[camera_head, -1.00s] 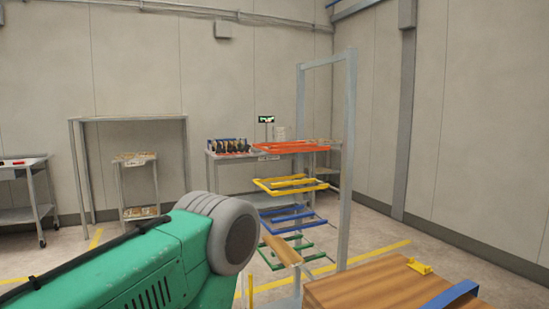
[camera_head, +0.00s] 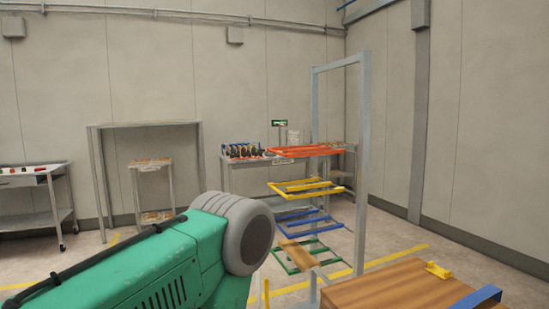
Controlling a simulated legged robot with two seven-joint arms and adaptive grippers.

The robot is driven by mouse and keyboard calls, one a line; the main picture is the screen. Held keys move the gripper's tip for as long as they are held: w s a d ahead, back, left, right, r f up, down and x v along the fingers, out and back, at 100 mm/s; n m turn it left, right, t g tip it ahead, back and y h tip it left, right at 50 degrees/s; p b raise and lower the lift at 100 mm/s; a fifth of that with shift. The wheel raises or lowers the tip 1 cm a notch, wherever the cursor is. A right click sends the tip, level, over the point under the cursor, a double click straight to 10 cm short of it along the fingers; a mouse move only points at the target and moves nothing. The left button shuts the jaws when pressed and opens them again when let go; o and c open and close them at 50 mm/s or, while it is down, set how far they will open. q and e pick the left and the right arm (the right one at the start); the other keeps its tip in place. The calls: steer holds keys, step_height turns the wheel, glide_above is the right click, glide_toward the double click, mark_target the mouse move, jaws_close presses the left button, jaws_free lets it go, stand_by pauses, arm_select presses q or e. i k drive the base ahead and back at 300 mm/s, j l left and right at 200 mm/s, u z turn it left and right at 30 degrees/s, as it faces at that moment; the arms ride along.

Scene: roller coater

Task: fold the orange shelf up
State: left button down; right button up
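A wooden board lies on the green shelf's near side. Neither of my grippers shows in the head view.
A green machine with a grey roller (camera_head: 248,236) fills the lower left foreground. A wooden tabletop (camera_head: 385,293) with a yellow piece (camera_head: 438,270) and a blue bar (camera_head: 474,302) is at the lower right. A workbench with tools (camera_head: 240,153) stands behind the rack.

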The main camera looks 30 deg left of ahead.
mark_target(311, 149)
steer(key=i+j, duration=0.1)
steer(key=j, duration=0.4)
steer(key=i+j, duration=0.1)
steer(key=j, duration=0.4)
steer(key=i+j, duration=0.15)
steer(key=j, duration=0.4)
steer(key=i+j, duration=0.1)
steer(key=j, duration=0.4)
steer(key=i+j, duration=0.1)
steer(key=j, duration=0.4)
